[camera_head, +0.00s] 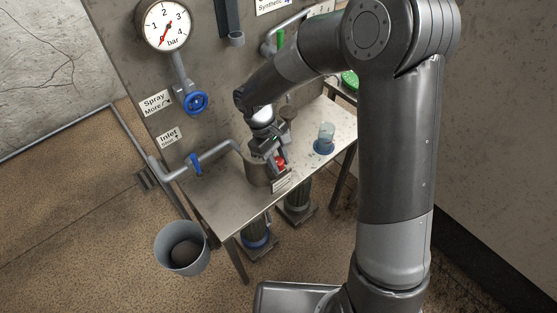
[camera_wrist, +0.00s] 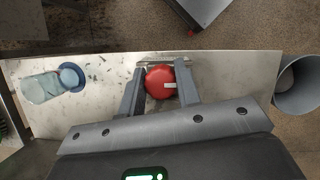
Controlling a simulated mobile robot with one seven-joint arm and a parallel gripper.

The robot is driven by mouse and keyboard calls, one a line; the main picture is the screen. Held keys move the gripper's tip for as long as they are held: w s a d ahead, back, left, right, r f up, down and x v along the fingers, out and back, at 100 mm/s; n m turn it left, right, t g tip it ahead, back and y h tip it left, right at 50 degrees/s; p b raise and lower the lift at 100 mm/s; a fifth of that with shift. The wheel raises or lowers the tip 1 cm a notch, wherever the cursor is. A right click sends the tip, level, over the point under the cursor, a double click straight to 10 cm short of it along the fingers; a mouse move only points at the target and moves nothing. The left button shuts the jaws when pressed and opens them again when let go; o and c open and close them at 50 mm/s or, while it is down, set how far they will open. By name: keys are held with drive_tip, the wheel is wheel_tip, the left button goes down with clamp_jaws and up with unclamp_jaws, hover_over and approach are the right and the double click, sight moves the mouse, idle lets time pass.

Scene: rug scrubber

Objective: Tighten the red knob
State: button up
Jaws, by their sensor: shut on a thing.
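The red knob (camera_wrist: 160,76) is round with a pale bar mark on its face. It sits between the two fingers of my gripper (camera_wrist: 160,88) in the wrist view, one finger on each side. In the head view the knob (camera_head: 280,163) shows as a small red patch on the front of a metal cylinder (camera_head: 257,170) on the table. My gripper (camera_head: 277,158) reaches down to it there and is shut on it. A small label plate (camera_head: 281,182) sits just below the knob. Part of the knob is hidden by my fingers in the head view.
A pipe with a blue valve (camera_head: 195,163) enters from the left. A gauge (camera_head: 166,26) and blue wheel (camera_head: 195,103) are on the wall panel. A grey bucket (camera_head: 181,247) stands on the floor.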

drive_tip(key=n+t, duration=0.1)
drive_tip(key=n, duration=0.2)
drive_tip(key=shift+n+t, duration=0.3)
drive_tip(key=shift+n+t+h, duration=0.3)
drive_tip(key=shift+n+t, duration=0.3)
drive_tip(key=shift+n, duration=1.2)
drive_tip(key=shift+w, duration=0.1)
drive_tip(key=o, duration=1)
drive_tip(key=shift+c, duration=0.2)
